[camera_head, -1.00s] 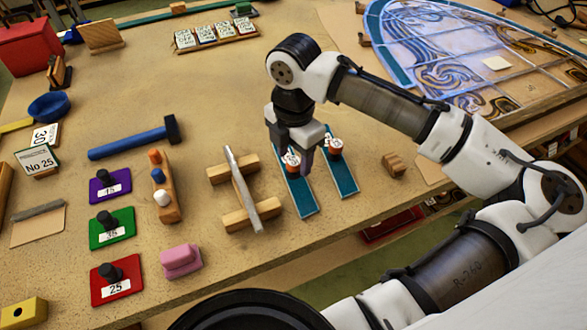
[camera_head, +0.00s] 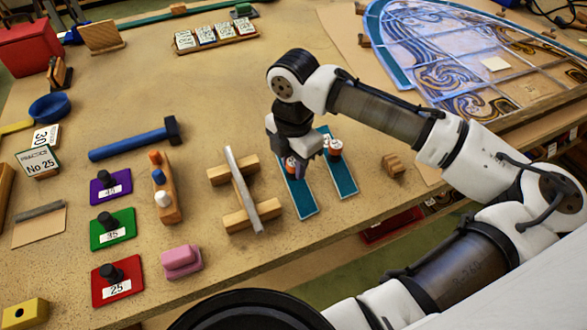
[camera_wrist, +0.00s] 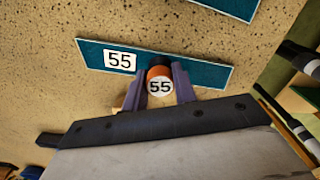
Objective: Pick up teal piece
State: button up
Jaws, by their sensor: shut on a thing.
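Two long teal pieces lie side by side on the bench in the head view, a left one (camera_head: 302,201) and a right one (camera_head: 342,180). Each has an orange knob with a white top. In the wrist view the teal piece (camera_wrist: 205,73) in front of me bears a white label reading 55, and its knob (camera_wrist: 160,84) also reads 55. My gripper (camera_wrist: 162,88) is shut on this knob, one finger on each side. In the head view my gripper (camera_head: 292,166) is at the left piece and hides much of its knob. I cannot tell any gap beneath the piece.
A metal bar on wooden blocks (camera_head: 243,192) stands close to the left. A small wooden block (camera_head: 393,165) lies to the right. Red (camera_head: 117,282), green (camera_head: 112,229) and purple (camera_head: 110,187) knobbed plates lie further left. The leaded panel (camera_head: 470,65) is at the back right.

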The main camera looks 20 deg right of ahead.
aim_at(294, 161)
notch_tip(294, 161, up, 20)
jog(key=b, duration=0.1)
dwell(0.4)
dwell(0.4)
jog(key=shift+f+b, duration=0.55)
jog(key=shift+b, duration=0.2)
jog(key=shift+d, duration=0.15)
